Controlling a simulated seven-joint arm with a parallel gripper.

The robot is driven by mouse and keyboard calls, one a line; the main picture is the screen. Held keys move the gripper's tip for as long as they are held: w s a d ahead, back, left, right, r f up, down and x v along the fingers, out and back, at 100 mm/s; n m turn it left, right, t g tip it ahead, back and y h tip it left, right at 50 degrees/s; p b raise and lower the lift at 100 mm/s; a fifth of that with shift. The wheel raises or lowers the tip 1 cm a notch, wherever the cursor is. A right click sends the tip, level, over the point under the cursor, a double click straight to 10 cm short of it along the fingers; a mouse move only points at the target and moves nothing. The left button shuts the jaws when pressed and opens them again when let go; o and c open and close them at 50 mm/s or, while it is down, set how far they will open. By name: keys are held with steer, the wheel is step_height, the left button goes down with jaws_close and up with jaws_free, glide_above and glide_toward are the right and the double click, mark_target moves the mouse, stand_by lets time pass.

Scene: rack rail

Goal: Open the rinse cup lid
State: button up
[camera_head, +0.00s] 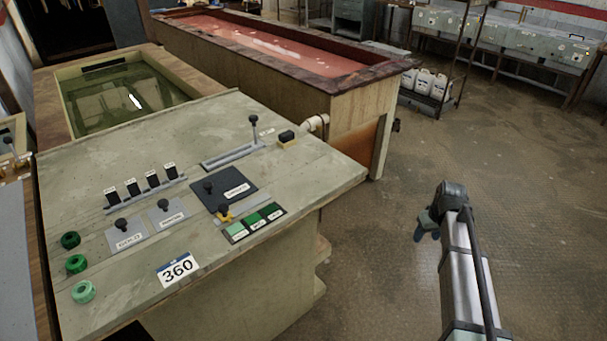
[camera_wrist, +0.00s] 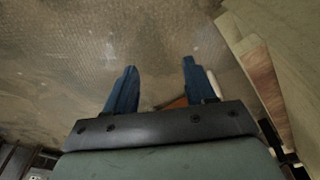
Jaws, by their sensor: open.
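The control bench (camera_head: 210,130) is left of my gripper and has several knobbed fittings on its top. A dark square plate (camera_head: 235,185) with a black knob and a white label lies near its middle. Two grey plates with black knobs, a left one (camera_head: 124,236) and a right one (camera_head: 170,214), lie in front of it. The labels are too small to read surely, so I cannot tell which one is the rinse cup lid. My gripper (camera_head: 428,228) is over the floor, right of the bench and apart from it. In the wrist view its blue fingers (camera_wrist: 158,68) are spread and empty.
A row of black switches (camera_head: 133,188), a slotted lever (camera_head: 254,130), green buttons (camera_head: 254,224) and green knobs (camera_head: 76,264) are on the bench top. Tanks with green (camera_head: 130,95) and red liquid (camera_head: 260,40) stand behind. The floor (camera_head: 540,180) at right is clear.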

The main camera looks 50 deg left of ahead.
steer(key=s+a+r+n+t+y, duration=0.1)
steer(key=a+r+n+y, duration=0.15)
steer(key=a+r, duration=1.4)
step_height(320, 180, up, 18)
steer(key=n+g, duration=0.5)
steer(key=n, duration=0.8)
glide_above(163, 202)
steer(key=w+d, duration=0.4)
steer(key=shift+h, duration=0.35)
steer(key=x, duration=1.2)
steer(key=shift+s+a+f, duration=0.15)
steer(key=shift+s+f, duration=0.15)
steer(key=shift+s, duration=0.05)
jaws_close()
